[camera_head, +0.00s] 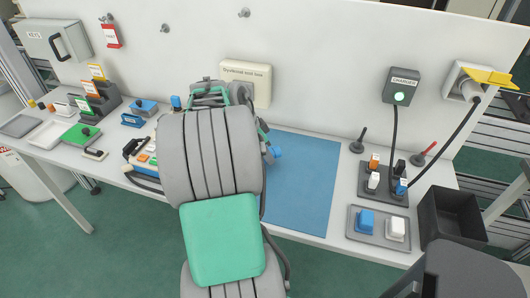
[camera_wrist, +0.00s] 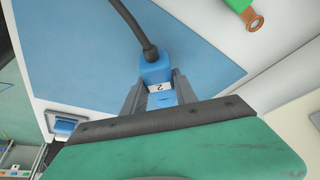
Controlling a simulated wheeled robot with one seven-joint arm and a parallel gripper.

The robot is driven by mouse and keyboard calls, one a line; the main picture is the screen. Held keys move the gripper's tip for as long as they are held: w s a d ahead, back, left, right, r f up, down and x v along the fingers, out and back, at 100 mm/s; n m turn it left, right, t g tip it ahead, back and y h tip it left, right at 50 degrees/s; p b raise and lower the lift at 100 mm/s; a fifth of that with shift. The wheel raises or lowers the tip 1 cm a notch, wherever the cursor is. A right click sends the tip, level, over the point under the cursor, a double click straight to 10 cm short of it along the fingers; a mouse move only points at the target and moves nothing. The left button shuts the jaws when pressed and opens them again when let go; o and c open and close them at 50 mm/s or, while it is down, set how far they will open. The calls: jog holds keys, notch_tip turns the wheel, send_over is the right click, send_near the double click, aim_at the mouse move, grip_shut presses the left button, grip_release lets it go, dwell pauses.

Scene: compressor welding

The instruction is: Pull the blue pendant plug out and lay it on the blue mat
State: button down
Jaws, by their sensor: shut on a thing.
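In the wrist view my gripper (camera_wrist: 156,88) is shut on a blue plug (camera_wrist: 155,72) marked "2". A dark cable runs from the plug towards the top of the picture. The blue mat (camera_wrist: 80,50) lies beneath the plug; whether the plug touches it I cannot tell. In the head view my arm covers the gripper and the left part of the blue mat (camera_head: 305,185). A small blue piece (camera_head: 276,152) shows beside my arm at the mat's left; it may be the plug. The pendant is not clearly seen.
Right of the mat stand a socket block (camera_head: 383,185) with several plugs, a grey tray (camera_head: 378,238) with a blue and a white block, and a black bin (camera_head: 450,218). A green part with a copper ring (camera_wrist: 250,18) lies near the mat. The mat's right part is bare.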

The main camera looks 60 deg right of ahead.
jog(key=shift+f+b, duration=1.35)
jog(key=shift+f, duration=0.15)
jog(key=c, duration=0.9)
grip_release()
jog(key=v, duration=0.7)
jog(key=shift+a+r+p, duration=0.1)
jog(key=shift+r+p, duration=0.2)
jog(key=shift+r, duration=0.1)
